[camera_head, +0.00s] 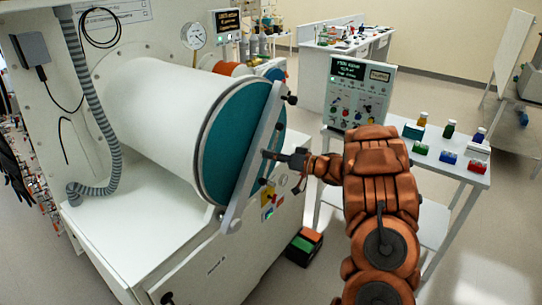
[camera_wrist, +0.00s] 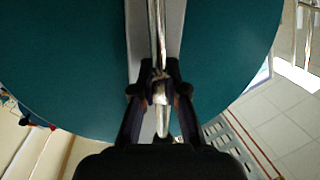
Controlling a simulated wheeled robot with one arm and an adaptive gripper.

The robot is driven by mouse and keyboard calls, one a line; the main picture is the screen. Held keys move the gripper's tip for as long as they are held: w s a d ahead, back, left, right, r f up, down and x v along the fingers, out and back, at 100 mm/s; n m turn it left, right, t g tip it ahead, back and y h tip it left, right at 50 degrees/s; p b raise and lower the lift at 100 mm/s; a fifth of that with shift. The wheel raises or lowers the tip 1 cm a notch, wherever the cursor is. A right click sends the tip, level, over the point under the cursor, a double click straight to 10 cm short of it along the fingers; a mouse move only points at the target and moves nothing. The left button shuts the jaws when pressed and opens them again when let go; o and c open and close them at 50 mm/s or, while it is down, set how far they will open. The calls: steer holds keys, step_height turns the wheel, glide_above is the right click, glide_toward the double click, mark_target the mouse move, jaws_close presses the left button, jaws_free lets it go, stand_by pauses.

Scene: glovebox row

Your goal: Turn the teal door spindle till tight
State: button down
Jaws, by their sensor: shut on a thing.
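The teal round door (camera_head: 238,140) closes the end of a large white cylinder and fills much of the wrist view (camera_wrist: 225,60). A pale grey bar (camera_head: 253,155) lies slantwise across the door's face. The spindle's metal rod (camera_wrist: 157,35) runs in front of the bar in the wrist view. My gripper (camera_head: 283,156) is at the door's front, beside the bar. In the wrist view, its dark fingers (camera_wrist: 160,92) are closed around the metal rod. The spindle's centre is partly hidden behind the fingers.
A white side table (camera_head: 440,160) with several bottles and coloured boxes stands right of my arm. A control panel (camera_head: 360,92) stands behind it. A ribbed grey hose (camera_head: 95,110) hangs left of the cylinder. A dark box (camera_head: 304,247) sits on the floor below.

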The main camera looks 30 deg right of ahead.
steer(key=shift+f, duration=0.2)
steer(key=c, duration=1.2)
jaws_free()
steer(key=shift+r, duration=0.1)
steer(key=v, duration=1.2)
